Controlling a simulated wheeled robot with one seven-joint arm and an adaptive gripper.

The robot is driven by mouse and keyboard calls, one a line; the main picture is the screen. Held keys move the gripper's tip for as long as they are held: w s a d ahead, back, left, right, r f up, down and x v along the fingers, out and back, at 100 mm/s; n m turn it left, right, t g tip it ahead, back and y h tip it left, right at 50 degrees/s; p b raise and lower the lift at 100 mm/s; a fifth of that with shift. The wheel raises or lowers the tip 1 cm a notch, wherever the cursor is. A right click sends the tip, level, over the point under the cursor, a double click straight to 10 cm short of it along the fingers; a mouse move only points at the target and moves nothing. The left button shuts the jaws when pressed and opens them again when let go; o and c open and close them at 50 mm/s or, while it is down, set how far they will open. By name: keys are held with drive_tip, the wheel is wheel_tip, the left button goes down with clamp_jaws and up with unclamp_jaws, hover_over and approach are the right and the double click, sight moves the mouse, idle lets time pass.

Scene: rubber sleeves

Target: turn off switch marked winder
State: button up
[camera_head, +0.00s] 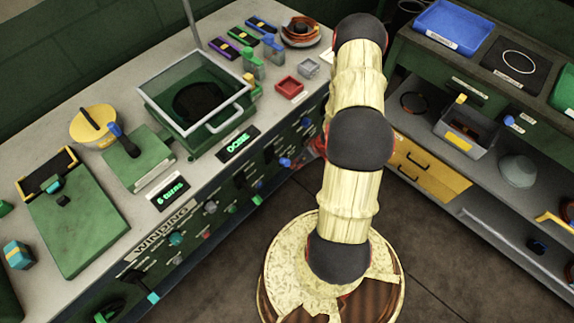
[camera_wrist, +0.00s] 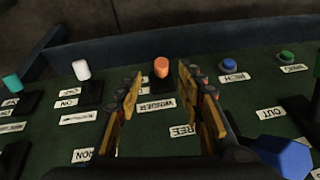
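In the wrist view, an orange-tipped switch (camera_wrist: 161,67) stands on the green panel. The label reading WINDER (camera_wrist: 157,104), upside down in this view, lies just below it in the picture. My gripper (camera_wrist: 159,78) is open and empty, with its two yellow-and-dark fingers apart. The orange switch shows in the gap between the fingertips; it appears beyond them, and I cannot tell whether anything touches. In the head view the bench front carries the WINDING panel (camera_head: 160,232); my gripper cannot be made out there.
A white-tipped switch (camera_wrist: 81,70) stands to the left with ON labels near it. A blue button (camera_wrist: 228,65) marked INCH and a green button (camera_wrist: 286,56) lie to the right. A larger blue knob (camera_wrist: 285,155) sits at lower right, near the OUT label (camera_wrist: 270,113).

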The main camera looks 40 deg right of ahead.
drive_tip(key=b+x, duration=0.1)
drive_tip(key=x, duration=0.1)
drive_tip(key=b+x, duration=0.1)
drive_tip(key=x, duration=0.2)
drive_tip(key=b+x, duration=0.1)
drive_tip(key=x, duration=0.1)
drive_tip(key=shift+w+a+f, duration=0.1)
drive_tip(key=shift+w+f, duration=0.1)
drive_tip(key=shift+w, duration=0.3)
drive_tip(key=shift+c, duration=1.2)
drive_tip(key=c, duration=0.7)
clamp_jaws()
